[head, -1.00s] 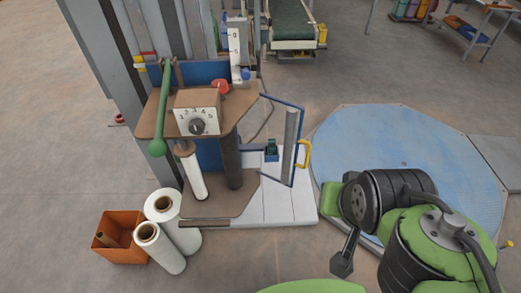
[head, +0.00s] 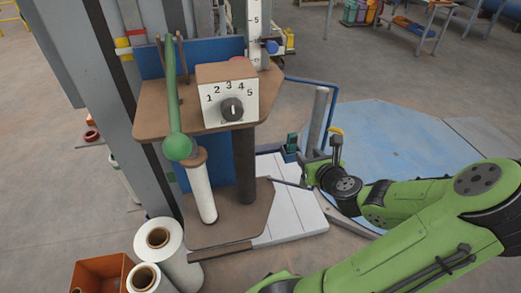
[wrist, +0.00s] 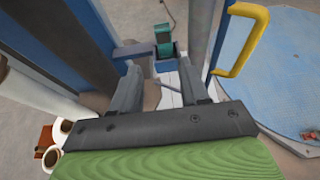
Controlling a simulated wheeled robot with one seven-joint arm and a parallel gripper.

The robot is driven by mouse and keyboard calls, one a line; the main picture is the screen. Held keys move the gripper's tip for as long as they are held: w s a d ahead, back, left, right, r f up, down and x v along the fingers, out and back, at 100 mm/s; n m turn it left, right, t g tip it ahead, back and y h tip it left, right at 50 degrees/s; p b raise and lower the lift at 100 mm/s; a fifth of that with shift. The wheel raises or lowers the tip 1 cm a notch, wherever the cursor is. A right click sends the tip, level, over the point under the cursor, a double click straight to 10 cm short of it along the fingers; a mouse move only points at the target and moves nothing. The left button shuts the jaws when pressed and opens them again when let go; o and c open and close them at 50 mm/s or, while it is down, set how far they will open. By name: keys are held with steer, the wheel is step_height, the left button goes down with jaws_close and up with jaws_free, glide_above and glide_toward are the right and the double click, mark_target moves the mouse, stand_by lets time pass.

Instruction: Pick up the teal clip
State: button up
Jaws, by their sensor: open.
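The teal clip (head: 292,140) is small and dark teal, and stands upright in front of the blue-framed gate in the head view. In the wrist view, the clip (wrist: 164,36) is just beyond the fingertips, near the top middle, with a blue part beside it. My gripper (wrist: 159,66) is open, its two dark fingers apart with nothing held between them. In the head view my gripper (head: 306,155) is close to the right of the clip, partly hidden by its own body. I cannot tell the exact remaining gap.
A grey post (wrist: 201,35) and yellow handle (wrist: 246,42) stand close right of my fingers. The brown machine stand with a numbered dial (head: 232,108) and green lever (head: 177,147) is to the left. White rolls (head: 158,238) and an orange bin (head: 100,272) stand at front left.

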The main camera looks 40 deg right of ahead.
mark_target(294, 141)
steer(key=x, duration=1.5)
steer(key=shift+d+f, duration=0.3)
steer(key=shift+d, duration=0.05)
steer(key=shift+r, duration=0.1)
steer(key=shift+c, duration=0.4)
steer(key=c, duration=0.6)
